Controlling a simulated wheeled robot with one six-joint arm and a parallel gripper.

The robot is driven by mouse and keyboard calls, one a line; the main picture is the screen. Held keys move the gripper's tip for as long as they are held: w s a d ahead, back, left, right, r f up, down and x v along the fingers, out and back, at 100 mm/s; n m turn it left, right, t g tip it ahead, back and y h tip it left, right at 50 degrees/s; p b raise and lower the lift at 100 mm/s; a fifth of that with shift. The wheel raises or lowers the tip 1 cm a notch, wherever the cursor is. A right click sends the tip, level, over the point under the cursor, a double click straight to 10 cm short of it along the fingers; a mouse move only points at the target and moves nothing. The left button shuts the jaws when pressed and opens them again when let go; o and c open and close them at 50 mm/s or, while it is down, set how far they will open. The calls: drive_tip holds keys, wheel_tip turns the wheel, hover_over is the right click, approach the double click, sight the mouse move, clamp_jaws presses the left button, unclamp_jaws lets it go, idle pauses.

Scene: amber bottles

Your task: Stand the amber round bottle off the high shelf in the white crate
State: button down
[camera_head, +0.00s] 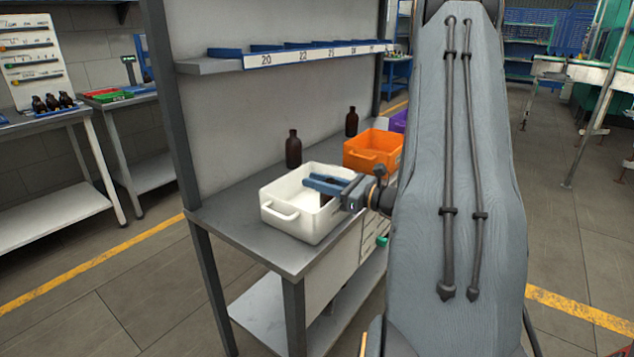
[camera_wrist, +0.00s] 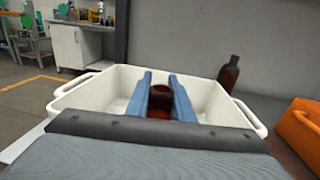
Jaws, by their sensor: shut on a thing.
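The white crate (camera_head: 288,230) stands on the grey workbench. My gripper (camera_head: 318,183) reaches over it from the right, with its blue fingers level above the crate's inside. In the wrist view the gripper (camera_wrist: 160,80) is shut on an amber round bottle (camera_wrist: 160,98), whose dark top shows between the fingers. The bottle is within the outline of the white crate (camera_wrist: 95,92). A dark bit of it shows under the fingers in the head view. Its base is hidden, so I cannot tell whether it touches the crate floor.
Two other dark bottles (camera_head: 293,150) (camera_head: 351,122) stand on the bench behind the crates; one also shows in the wrist view (camera_wrist: 229,74). An orange crate (camera_head: 362,160) is right of the white one. A numbered shelf (camera_head: 225,64) runs above the bench.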

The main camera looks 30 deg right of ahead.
drive_tip(key=c, duration=1.5)
unclamp_jaws()
drive_tip(key=shift+s+f, duration=0.1)
drive_tip(key=shift+f, duration=0.2)
drive_tip(key=shift+c, duration=0.2)
drive_tip(key=r+v, duration=0.1)
drive_tip(key=v, duration=1.1)
drive_tip(key=shift+r+b, duration=0.25)
drive_tip(key=shift+b, duration=0.05)
